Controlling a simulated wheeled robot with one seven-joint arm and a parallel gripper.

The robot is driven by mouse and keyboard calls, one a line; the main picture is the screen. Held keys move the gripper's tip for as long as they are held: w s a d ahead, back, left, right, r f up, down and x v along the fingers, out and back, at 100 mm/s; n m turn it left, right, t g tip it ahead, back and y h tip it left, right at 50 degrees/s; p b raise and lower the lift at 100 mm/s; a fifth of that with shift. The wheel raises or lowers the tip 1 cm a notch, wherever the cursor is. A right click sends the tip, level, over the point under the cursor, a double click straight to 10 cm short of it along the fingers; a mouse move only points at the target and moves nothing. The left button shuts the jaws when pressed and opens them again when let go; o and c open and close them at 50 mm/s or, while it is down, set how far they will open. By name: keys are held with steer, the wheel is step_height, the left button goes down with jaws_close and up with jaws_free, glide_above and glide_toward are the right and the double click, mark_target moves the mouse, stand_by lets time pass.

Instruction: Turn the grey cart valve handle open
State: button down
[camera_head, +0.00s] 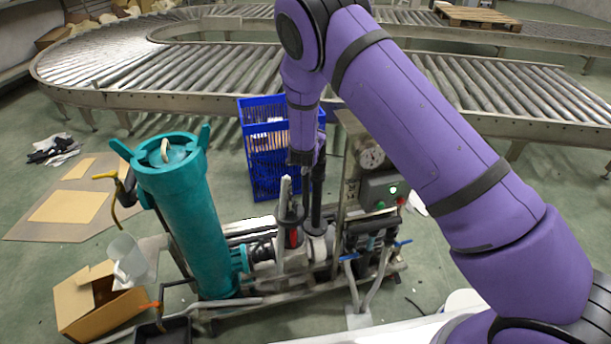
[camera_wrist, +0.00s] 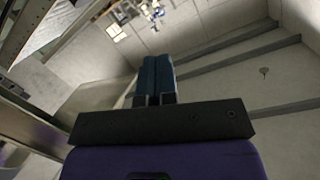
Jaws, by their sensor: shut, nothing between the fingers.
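The cart (camera_head: 300,285) stands on the floor in the head view, with a teal cylinder (camera_head: 190,225) at its left and pipework to the right. A light grey upright lever (camera_head: 284,195) rises from the pipework; it may be the valve handle, but I cannot tell for sure. A dark upright part (camera_head: 317,195) stands just right of it. My purple arm comes down over the cart, its dark wrist end (camera_head: 302,157) just above these parts. In the wrist view my gripper (camera_wrist: 156,62) has its two dark blue fingers together, with nothing between them. No handle shows there.
A blue crate (camera_head: 255,150) stands behind the cart. A gauge and control box (camera_head: 378,190) are on its right side. An open cardboard box (camera_head: 95,303) lies at left. Roller conveyors (camera_head: 110,75) cross behind. The wrist view shows walls and beams.

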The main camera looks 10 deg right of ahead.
mark_target(305, 170)
steer(key=s+a+f+n+t+y, duration=0.1)
steer(key=s+f+n+t, duration=0.2)
steer(key=f, duration=0.5)
steer(key=s+a+f+t, duration=0.1)
steer(key=s+f+t, duration=0.2)
steer(key=s+f, duration=0.45)
steer(key=s+a+f+n+t+y, duration=0.1)
steer(key=s+f+n+t, duration=0.15)
steer(key=f, duration=0.75)
steer(key=shift+m, duration=0.25)
steer(key=x, duration=1.3)
steer(key=shift+w+r, duration=0.2)
steer(key=shift+r, duration=0.15)
steer(key=shift+r, duration=0.1)
steer(key=shift+w+r+g+y, duration=0.15)
steer(key=shift+w+r+g, duration=0.1)
steer(key=shift+g, duration=0.35)
steer(key=shift+w+r+g+y, duration=0.2)
steer(key=shift+r+g, duration=0.1)
steer(key=shift+g, duration=0.25)
steer(key=shift+w+r+n+g, duration=0.2)
steer(key=shift+n+g, duration=0.1)
steer(key=shift+g, duration=0.25)
steer(key=shift+w+r+n+g, duration=0.15)
steer(key=shift+w+n+g, duration=0.15)
steer(key=shift+g, duration=0.25)
steer(key=shift+w+a+r, duration=0.1)
steer(key=shift+w, duration=0.1)
steer(key=shift+w+r, duration=0.15)
steer(key=shift+r, duration=0.05)
